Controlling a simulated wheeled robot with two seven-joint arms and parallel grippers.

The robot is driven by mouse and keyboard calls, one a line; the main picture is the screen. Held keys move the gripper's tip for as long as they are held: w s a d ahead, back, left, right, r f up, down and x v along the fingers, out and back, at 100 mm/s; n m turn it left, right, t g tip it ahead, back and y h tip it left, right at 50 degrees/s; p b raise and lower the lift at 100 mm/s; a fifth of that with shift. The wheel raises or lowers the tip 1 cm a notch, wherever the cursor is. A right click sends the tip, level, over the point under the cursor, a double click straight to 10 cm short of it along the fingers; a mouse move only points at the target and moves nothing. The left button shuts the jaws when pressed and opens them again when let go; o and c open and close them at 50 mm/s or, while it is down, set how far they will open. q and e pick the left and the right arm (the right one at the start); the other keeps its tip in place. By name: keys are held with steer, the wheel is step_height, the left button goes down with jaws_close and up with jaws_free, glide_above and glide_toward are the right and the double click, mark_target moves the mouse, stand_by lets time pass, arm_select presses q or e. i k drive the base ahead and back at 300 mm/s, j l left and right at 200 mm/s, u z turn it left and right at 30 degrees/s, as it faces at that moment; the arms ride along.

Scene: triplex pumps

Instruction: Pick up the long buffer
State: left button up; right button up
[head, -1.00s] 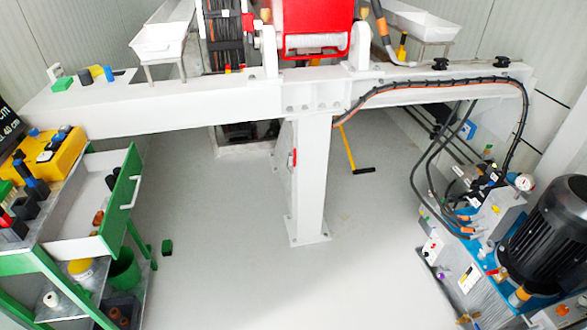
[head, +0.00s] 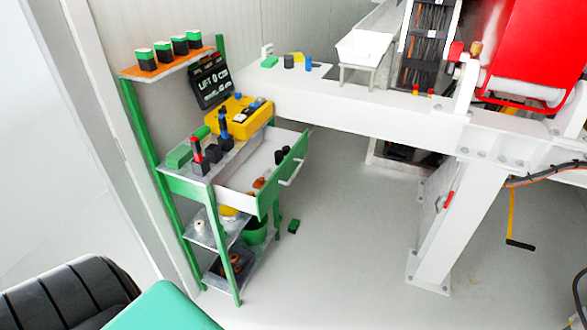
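I cannot tell for certain which piece is the long buffer. A green, white and grey tool cart (head: 185,228) stands left of centre in the head view. On its top are a black piece with a red upper part (head: 198,152), a tall dark piece with a blue upper part (head: 223,122), and a long green block (head: 180,156). A yellow case (head: 238,112) sits behind them. The cart's drawer (head: 245,180) is open, with several small dark and brown pieces inside. Neither of my grippers is in view.
An orange-topped shelf (head: 170,66) holds several green-and-black boxes. A white beam frame (head: 400,120) with a post (head: 455,225) stands right of the cart. The floor between cart and post is open.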

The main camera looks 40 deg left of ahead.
mark_target(279, 154)
steer(key=u, duration=1.25)
